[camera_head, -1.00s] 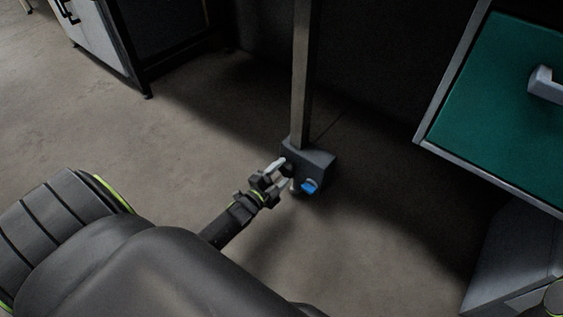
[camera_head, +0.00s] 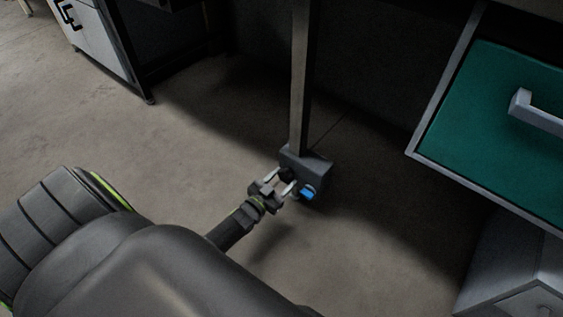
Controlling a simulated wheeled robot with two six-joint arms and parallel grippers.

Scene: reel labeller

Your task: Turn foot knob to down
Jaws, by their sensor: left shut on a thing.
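The foot is a grey block (camera_head: 314,167) on the floor at the base of a square metal post (camera_head: 300,90). A small dark knob (camera_head: 287,173) sits on its near left face. A blue part (camera_head: 308,192) sticks out at the block's lower front, just right of the knob. My left gripper (camera_head: 280,180) reaches in from the lower left. Its two pale fingers are on either side of the dark knob and shut on it. The fingers hide part of the knob, and I cannot read its setting. My right gripper is not in view.
A green-topped surface (camera_head: 490,130) with a grey rim and handle is at the right, above a grey cabinet (camera_head: 520,270). Another cabinet (camera_head: 105,45) stands at the back left. The floor (camera_head: 190,140) left of the post is clear.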

